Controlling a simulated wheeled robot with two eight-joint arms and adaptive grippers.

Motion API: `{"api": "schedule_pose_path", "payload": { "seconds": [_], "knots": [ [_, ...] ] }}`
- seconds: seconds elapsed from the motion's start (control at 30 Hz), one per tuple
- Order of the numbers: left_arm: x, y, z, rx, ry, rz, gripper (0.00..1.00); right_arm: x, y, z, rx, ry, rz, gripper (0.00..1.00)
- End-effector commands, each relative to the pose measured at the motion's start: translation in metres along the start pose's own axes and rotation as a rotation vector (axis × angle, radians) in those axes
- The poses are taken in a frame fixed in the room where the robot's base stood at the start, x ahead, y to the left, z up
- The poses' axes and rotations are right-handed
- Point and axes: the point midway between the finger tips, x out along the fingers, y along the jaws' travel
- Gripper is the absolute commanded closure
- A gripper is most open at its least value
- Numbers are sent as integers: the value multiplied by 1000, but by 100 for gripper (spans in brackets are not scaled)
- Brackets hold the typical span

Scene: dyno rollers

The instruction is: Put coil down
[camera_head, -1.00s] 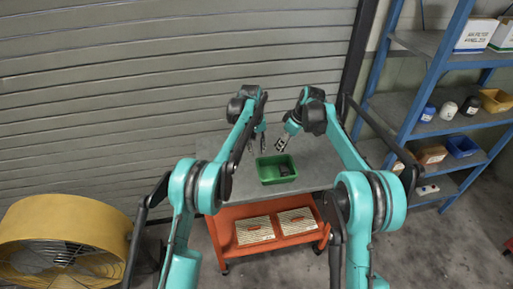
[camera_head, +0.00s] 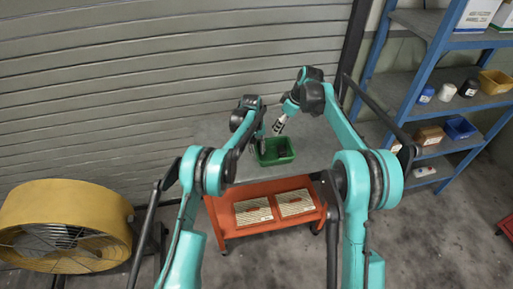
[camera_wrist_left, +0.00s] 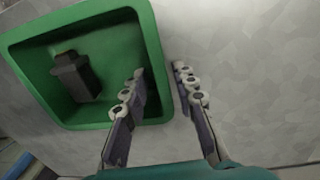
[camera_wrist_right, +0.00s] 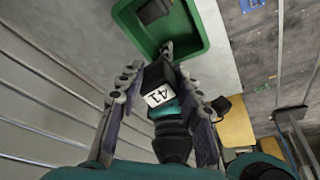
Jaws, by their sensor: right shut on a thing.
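A green bin (camera_head: 275,160) stands on the grey cart top; its rim (camera_wrist_left: 155,60) shows in the left wrist view. A dark block-shaped coil (camera_wrist_left: 75,75) lies inside it. My right gripper (camera_head: 279,127) is shut on another dark coil with a white "A1" label (camera_wrist_right: 160,92), held above and behind the bin. My left gripper (camera_head: 262,147) is at the bin's side wall. In the left wrist view it (camera_wrist_left: 160,70) is open, one finger over the bin's inside, the other outside. I cannot tell whether either touches the wall.
The grey cart top (camera_head: 315,155) is clear to the right of the bin. An orange lower shelf (camera_head: 238,231) holds two pale slatted panels. A blue rack (camera_head: 440,50) stands at right and a yellow fan (camera_head: 60,220) at left. A grey shutter is behind.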

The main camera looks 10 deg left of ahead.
Motion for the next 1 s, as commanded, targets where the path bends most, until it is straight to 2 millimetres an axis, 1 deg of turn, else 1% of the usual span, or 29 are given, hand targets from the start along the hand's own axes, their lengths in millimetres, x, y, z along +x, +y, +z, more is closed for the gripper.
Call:
{"api": "schedule_pose_path", "payload": {
  "seconds": [0.07, 0.17, 0.2, 0.47, 0.57, 0.67, 0.77, 1.0],
  "knots": [
    [0, 0, 0, 0, 0, 0, 72, 0, 0, 0, 0, 0, 0, 100],
    [0, 0, 0, 0, 0, 0, 96, 0, 0, 0, 0, 0, 0, 100],
    [0, 0, 0, 0, 0, 0, 100, 0, 0, 0, 0, 0, 0, 100],
    [0, 0, 0, 0, 0, -1, 100, 0, 0, 0, -4, -1, -1, 100],
    [0, 0, 0, 0, 0, -1, 100, 2, 0, 0, -48, -10, -18, 100],
    [0, 0, 0, 0, 0, -1, 100, 6, -1, 1, -171, -34, -60, 100],
    [0, 0, 0, 0, 0, -1, 100, 11, -3, 2, -381, -73, -125, 100],
    [0, 0, 0, 0, 0, -1, 100, 22, -10, 8, -1025, -176, -270, 100]
  ]
}}
